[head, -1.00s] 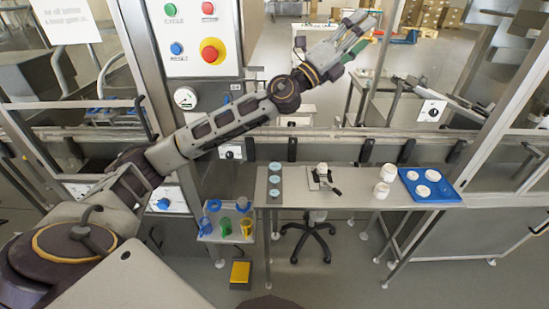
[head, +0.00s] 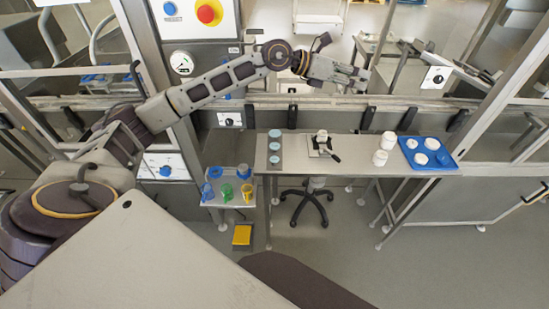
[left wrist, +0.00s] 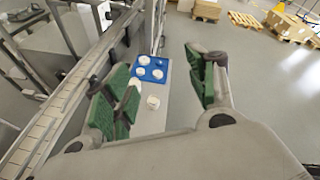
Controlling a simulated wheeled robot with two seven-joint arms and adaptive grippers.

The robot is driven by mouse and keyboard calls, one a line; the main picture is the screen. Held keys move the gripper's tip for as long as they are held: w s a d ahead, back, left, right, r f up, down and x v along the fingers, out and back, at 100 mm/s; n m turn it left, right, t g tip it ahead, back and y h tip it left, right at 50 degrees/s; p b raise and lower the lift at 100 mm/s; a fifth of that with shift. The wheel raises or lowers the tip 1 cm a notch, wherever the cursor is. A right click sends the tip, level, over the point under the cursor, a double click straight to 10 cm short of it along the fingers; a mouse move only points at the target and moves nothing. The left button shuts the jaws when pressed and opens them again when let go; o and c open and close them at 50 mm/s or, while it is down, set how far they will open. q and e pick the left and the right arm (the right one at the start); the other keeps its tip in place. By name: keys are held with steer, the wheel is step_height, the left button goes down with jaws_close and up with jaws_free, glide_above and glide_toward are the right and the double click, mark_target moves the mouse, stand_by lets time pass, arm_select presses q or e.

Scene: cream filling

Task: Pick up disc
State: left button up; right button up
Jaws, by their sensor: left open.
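Several pale blue round discs (head: 275,146) sit in a row on a narrow dark grey plate (head: 275,167) at the left of the metal table. Several white round pieces (head: 421,158) lie in a blue tray (head: 436,168) at the table's right end. I cannot tell which of these is the disc. My left gripper (head: 363,78) is raised in the air beyond the table, over the conveyor area, open and empty. In the left wrist view its green-padded fingers (left wrist: 165,75) are spread apart, with the blue tray (left wrist: 150,81) visible below between them. My right gripper is not in view.
Two white jars (head: 380,157) stand left of the blue tray. A small device with a black handle (head: 322,147) sits mid-table. Coloured cups (head: 226,191) stand on a lower side stand at left. The conveyor rail (head: 330,104) runs behind the table.

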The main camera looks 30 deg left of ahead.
arm_select(q)
steer(key=s+a+f+g+y, duration=0.4)
steer(key=s+a+f+y, duration=0.1)
steer(key=a+f, duration=0.3)
steer(key=s+a+f+m+g+y, duration=0.1)
steer(key=s+a+f+g+y, duration=0.3)
steer(key=a+f, duration=0.5)
steer(key=s+a+y, duration=0.2)
steer(key=shift+s+g+y, duration=0.2)
steer(key=shift+g+y, duration=0.1)
steer(key=shift+g, duration=0.1)
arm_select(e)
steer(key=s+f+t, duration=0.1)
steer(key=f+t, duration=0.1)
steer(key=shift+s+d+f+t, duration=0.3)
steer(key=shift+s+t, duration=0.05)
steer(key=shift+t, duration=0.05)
arm_select(q)
steer(key=shift+d+f, duration=0.1)
steer(key=shift+f, duration=0.05)
steer(key=p, duration=0.1)
glide_above(273, 159)
steer(key=shift+f, duration=4.25)
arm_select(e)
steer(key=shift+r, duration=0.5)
